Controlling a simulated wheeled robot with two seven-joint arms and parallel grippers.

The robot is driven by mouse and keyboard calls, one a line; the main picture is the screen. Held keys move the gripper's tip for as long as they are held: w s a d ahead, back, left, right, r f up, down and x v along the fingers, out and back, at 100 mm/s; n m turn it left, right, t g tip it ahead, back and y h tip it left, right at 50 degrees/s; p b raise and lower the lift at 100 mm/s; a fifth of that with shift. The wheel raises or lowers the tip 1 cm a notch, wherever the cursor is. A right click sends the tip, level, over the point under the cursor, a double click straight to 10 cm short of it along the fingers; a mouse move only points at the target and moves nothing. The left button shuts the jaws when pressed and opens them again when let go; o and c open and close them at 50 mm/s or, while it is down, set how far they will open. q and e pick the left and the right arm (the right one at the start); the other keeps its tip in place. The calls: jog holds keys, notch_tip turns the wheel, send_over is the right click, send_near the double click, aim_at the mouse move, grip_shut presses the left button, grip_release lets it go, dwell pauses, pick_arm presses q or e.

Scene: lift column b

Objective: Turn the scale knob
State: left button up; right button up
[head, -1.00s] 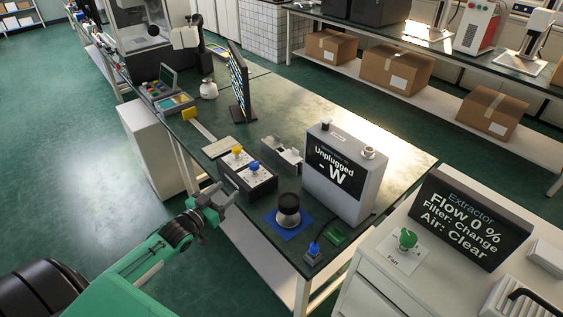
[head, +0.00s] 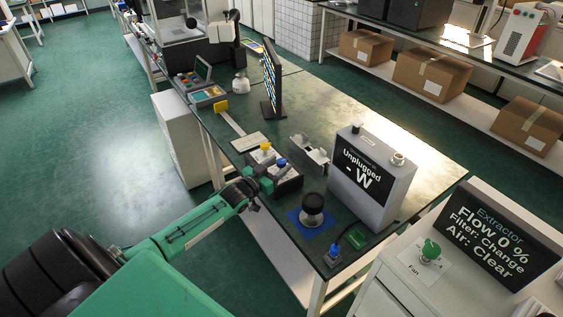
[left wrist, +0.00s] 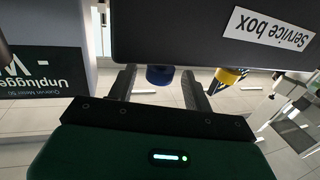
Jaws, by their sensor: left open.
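A dark service box (head: 285,185) stands at the near edge of the green bench, with a yellow knob (head: 265,146) and a blue knob (head: 281,163) on its top. My left gripper (head: 262,182) is open and empty at the front side of this box. In the left wrist view the blue knob (left wrist: 160,75) shows between the two finger lines, and the yellow knob (left wrist: 228,76) is to the right; how far they lie from the fingers I cannot tell. No knob carries a readable "scale" label. My right gripper is out of view.
A grey unit (head: 375,180) reading "Unplugged - W" stands right of the box. A black round knob (head: 312,203) sits on a blue mat. A green fan knob (head: 430,250) is on the white cabinet with the extractor display (head: 500,238). Open floor lies left of the bench.

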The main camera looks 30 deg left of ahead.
pick_arm(q)
jog(key=shift+w+d, duration=0.15)
jog(key=shift+w, duration=0.95)
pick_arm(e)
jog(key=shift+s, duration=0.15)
pick_arm(q)
jog(key=c, duration=1)
jog(key=shift+o, duration=0.2)
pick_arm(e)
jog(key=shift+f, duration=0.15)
pick_arm(q)
jog(key=shift+f+m+h+b, duration=0.1)
jog(key=shift+m+h+b, duration=0.3)
jog(key=shift+h+b, duration=0.2)
jog(key=m+g+h+b, duration=0.1)
jog(key=m+h+b, duration=0.2)
jog(key=h+b, duration=0.1)
jog(key=shift+g+h+b, duration=0.4)
jog(key=shift+b, duration=0.35)
jog(key=shift+m+g+h+b, duration=0.5)
jog(key=shift+m+h, duration=0.2)
jog(key=shift+h, duration=0.1)
jog(key=shift+m+g+h, duration=0.3)
jog(key=shift+m+h, duration=0.1)
jog(key=shift+h, duration=0.1)
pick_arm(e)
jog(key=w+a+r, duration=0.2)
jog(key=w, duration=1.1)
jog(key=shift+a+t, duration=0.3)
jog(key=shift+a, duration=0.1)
